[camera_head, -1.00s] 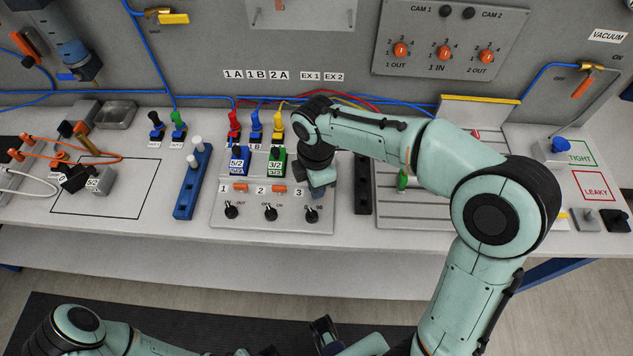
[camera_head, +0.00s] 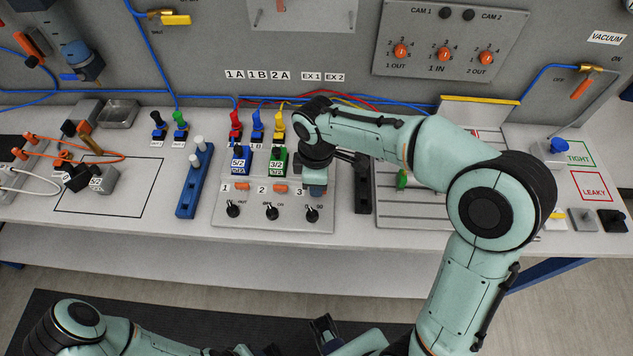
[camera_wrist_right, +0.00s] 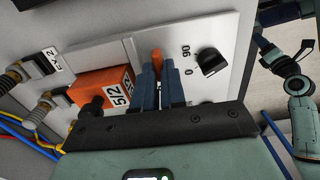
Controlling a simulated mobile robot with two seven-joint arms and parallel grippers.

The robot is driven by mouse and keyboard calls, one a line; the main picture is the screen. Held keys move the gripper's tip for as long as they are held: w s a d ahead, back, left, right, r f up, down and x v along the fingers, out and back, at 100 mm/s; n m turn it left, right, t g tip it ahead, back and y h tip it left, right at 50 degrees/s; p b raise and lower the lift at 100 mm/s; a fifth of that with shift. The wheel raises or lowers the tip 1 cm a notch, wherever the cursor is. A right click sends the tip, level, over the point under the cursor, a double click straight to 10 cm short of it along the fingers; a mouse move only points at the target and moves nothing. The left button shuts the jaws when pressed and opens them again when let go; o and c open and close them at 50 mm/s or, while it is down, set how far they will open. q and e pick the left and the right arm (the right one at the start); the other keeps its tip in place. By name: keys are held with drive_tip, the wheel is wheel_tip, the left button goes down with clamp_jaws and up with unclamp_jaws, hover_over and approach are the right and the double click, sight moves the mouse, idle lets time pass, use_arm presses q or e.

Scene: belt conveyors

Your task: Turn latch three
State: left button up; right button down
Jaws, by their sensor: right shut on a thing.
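The valve panel (camera_head: 225,220) bears positions marked 1, 2 and 3, with orange latches at 1 (camera_head: 242,187) and 2 (camera_head: 280,188). Latch three is hidden behind my right gripper (camera_head: 316,190) in the head view. In the right wrist view its orange tip (camera_wrist_right: 157,55) shows between the two blue-grey fingers (camera_wrist_right: 160,85), which are shut on it. A black knob (camera_wrist_right: 211,62) stands beside it, next to the marks 0 and 90. That knob (camera_head: 312,214) also shows below the gripper in the head view. My left arm lies along the bottom edge; its gripper's state is unclear.
An orange block marked 5/2 (camera_wrist_right: 100,88) sits close to the fingers in the wrist view. Blue and green valve blocks (camera_head: 277,162) stand behind the latches. A blue rack (camera_head: 186,195) is left of the panel, a dark strip (camera_head: 363,195) right.

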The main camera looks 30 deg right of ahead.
drive_tip(key=c, duration=1.5)
unclamp_jaws()
